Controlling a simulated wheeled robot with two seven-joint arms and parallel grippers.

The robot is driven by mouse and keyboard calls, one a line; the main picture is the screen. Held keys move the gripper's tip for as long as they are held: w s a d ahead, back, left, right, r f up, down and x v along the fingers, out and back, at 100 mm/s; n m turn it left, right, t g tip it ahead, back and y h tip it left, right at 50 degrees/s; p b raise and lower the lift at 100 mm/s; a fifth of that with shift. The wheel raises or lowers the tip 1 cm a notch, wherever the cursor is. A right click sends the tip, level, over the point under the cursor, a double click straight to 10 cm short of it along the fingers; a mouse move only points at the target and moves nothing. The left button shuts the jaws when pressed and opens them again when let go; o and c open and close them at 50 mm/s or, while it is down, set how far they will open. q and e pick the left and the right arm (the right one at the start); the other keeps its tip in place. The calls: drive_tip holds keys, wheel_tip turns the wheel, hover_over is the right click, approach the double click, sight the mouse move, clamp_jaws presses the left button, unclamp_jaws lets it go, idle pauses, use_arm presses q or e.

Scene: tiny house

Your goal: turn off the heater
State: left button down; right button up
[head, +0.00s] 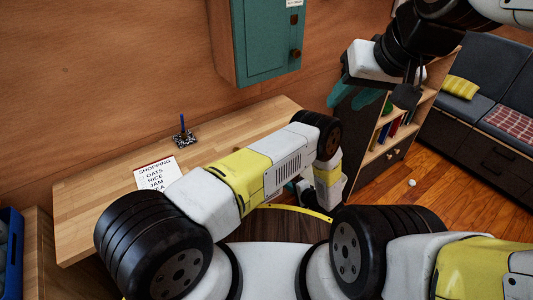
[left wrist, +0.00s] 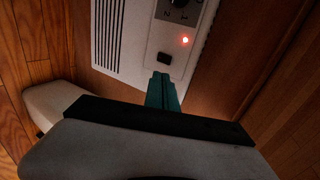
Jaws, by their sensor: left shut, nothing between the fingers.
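The heater (left wrist: 207,18) is a white panel in the left wrist view, with dark slats at left. It has a black dial (left wrist: 180,3) at the top edge, a lit red light (left wrist: 185,40) and a small black switch (left wrist: 164,58). My left gripper (left wrist: 162,78) is shut and empty, its teal fingertips just below the switch; I cannot tell whether they touch. The heater is not discernible in the head view.
A wooden desk (head: 105,226) holds a shopping list (head: 155,175) and a small dark stand with a blue pen (head: 184,135). A teal wall cabinet (head: 262,45) hangs above. A bookshelf (head: 424,101) and a grey sofa (head: 505,95) stand right. A white ball (head: 412,182) lies on the floor.

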idle(0.3)
use_arm(q)
drive_tip(key=r+x, duration=0.2)
drive_tip(key=x, duration=1.1)
drive_tip(key=shift+w+a, duration=0.35)
drive_tip(key=shift+w, duration=0.15)
drive_tip(key=shift+f, duration=0.1)
drive_tip(key=shift+w+a+g, duration=0.2)
drive_tip(key=shift+w+g, duration=0.1)
drive_tip(key=shift+r, duration=0.25)
